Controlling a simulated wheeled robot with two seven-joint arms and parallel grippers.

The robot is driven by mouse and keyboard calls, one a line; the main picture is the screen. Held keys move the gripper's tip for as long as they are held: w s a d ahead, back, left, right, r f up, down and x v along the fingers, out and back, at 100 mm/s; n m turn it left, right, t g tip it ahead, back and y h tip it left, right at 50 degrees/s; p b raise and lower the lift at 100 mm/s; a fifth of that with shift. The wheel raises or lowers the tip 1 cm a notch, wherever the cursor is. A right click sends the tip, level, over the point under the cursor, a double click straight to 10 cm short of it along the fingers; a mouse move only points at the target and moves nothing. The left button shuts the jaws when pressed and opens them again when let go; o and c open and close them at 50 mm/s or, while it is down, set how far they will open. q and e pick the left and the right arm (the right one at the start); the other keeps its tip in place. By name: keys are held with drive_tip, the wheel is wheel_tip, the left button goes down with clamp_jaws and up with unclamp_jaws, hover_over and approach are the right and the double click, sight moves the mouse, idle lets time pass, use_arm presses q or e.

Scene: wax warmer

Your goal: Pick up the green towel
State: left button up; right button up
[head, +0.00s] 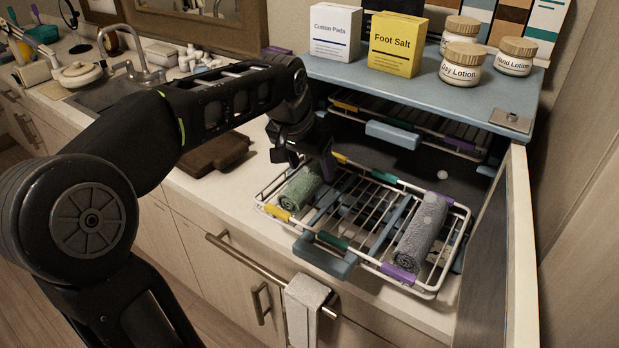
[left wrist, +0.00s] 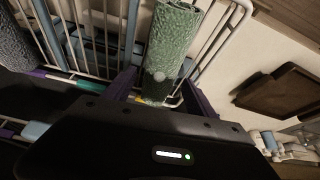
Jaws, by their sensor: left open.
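The green towel (head: 301,188) is a rolled cloth lying at the left end of a pulled-out white wire rack (head: 345,208). My left gripper (head: 304,160) is above the towel's far end, pointing down, with its jaws open. In the left wrist view the green towel (left wrist: 172,45) lies between the two purple fingers (left wrist: 160,90). I cannot tell whether the fingers touch it. A rolled grey towel (head: 421,232) lies at the rack's right end, and its edge shows in the left wrist view (left wrist: 14,50). My right gripper is not in view.
The rack stands out from a blue-topped cabinet (head: 440,92) with an open door (head: 518,235) at the right. A second wire rack sits inside above it. Boxes and lotion jars stand on top. A brown tray (head: 208,152) lies on the counter to the left.

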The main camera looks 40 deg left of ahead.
sight(311, 168)
use_arm(q)
drive_tip(key=x, duration=0.3)
drive_tip(key=shift+f, duration=0.1)
idle(0.4)
drive_tip(key=c, duration=1.2)
